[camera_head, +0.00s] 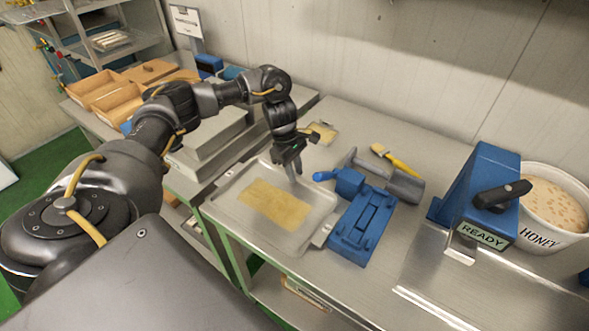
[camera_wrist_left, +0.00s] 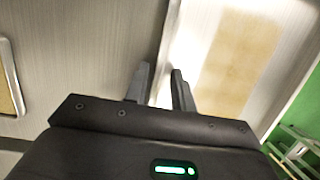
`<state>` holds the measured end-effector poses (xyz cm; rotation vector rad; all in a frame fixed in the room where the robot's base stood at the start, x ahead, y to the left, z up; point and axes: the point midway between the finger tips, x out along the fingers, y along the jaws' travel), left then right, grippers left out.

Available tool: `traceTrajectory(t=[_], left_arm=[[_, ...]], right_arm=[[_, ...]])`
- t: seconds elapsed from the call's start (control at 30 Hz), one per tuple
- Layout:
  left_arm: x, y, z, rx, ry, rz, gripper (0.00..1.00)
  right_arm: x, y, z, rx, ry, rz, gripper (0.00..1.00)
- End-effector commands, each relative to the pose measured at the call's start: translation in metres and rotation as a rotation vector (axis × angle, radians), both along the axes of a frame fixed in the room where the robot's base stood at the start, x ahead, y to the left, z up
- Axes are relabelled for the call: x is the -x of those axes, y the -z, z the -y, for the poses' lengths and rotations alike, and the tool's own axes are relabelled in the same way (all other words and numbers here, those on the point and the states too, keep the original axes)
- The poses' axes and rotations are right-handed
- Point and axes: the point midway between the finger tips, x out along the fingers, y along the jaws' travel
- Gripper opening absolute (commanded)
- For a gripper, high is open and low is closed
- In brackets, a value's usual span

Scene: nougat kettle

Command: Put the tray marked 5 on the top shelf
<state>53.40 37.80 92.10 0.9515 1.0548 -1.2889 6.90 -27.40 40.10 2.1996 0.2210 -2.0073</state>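A shallow grey metal tray (camera_head: 232,190) holding a flat yellow sheet (camera_head: 275,204) lies at the left end of the steel table. A small pale tag (camera_head: 322,235) shows at its right edge; no number is readable. My left gripper (camera_head: 296,172) points down at the tray's far side. In the left wrist view the left gripper's fingers (camera_wrist_left: 161,72) are apart, with the tray's edge (camera_wrist_left: 172,40) running up between and beyond them. Whether they touch it is unclear. A metal shelf rack (camera_head: 105,57) stands at the far left. My right gripper is out of view.
A blue press-like device (camera_head: 365,225) sits close to the tray's right. A yellow-handled brush (camera_head: 398,162), a blue READY machine (camera_head: 485,190) and a honey bucket (camera_head: 555,212) are further right. Wooden boxes (camera_head: 112,100) stand on a table at left.

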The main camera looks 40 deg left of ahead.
Motion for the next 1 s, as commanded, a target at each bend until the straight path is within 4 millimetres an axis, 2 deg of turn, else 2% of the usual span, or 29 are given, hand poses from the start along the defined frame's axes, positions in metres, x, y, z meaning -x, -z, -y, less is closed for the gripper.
traceTrajectory(t=[0.17, 0.5, 0.7, 1.0], left_arm=[[-0.001, -0.01, -0.002, -0.001, 0.0, 0.004, 0.25], [-0.002, -0.072, -0.02, -0.001, 0.0, 0.005, 0.25], [-0.002, -0.102, -0.027, -0.001, 0.0, 0.004, 0.25], [-0.002, -0.118, -0.032, 0.0, 0.0, 0.001, 0.25]], right_arm=[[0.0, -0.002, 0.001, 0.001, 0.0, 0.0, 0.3], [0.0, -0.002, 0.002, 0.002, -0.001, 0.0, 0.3], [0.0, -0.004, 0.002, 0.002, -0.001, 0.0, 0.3], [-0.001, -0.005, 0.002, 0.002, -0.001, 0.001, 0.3]])
